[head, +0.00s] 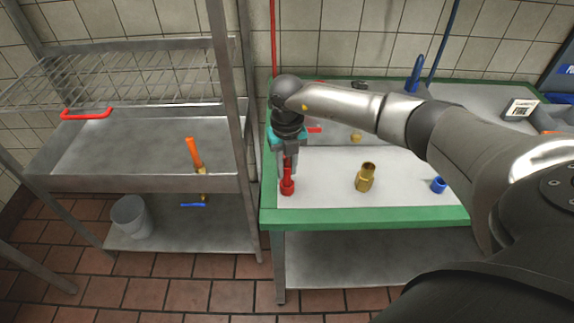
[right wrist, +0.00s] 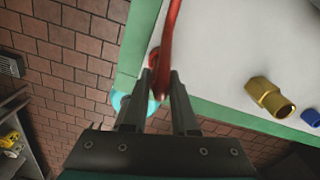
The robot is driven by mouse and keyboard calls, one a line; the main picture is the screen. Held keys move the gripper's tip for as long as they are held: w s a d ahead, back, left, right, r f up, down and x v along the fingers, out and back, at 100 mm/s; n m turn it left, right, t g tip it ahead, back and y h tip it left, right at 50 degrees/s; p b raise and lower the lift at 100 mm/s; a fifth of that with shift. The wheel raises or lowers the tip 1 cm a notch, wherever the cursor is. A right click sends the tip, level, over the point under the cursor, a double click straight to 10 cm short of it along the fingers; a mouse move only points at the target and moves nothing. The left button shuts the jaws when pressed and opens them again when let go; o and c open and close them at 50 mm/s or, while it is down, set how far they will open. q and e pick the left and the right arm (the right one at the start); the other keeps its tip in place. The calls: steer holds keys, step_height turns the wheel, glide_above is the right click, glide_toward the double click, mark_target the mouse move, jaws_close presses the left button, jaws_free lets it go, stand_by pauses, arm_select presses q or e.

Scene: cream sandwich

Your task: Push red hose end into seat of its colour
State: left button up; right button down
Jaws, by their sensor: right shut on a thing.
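My right gripper (head: 288,172) points down over the left front part of the white table top. It is shut on the red hose end (head: 288,165), which shows as a red upright piece between the fingers. Just below it, a red seat (head: 287,188) stands on the table; I cannot tell whether the hose end is inside it or only above it. In the right wrist view, the red hose (right wrist: 173,35) runs up past the fingertips of the gripper (right wrist: 164,80), with a red curved part (right wrist: 153,58) beside it. My left gripper is not in view.
A brass fitting (head: 365,178) and a blue ring (head: 438,185) stand to the right on the table. A blue hose (head: 442,42) hangs at the back. The green table edge (head: 370,218) lies in front. A metal shelf (head: 130,150) with an orange-handled thing (head: 194,152) stands left.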

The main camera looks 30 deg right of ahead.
steer(key=shift+f, duration=0.15)
steer(key=c, duration=0.6)
jaws_free()
step_height(320, 180, up, 15)
steer(key=shift+r, duration=0.2)
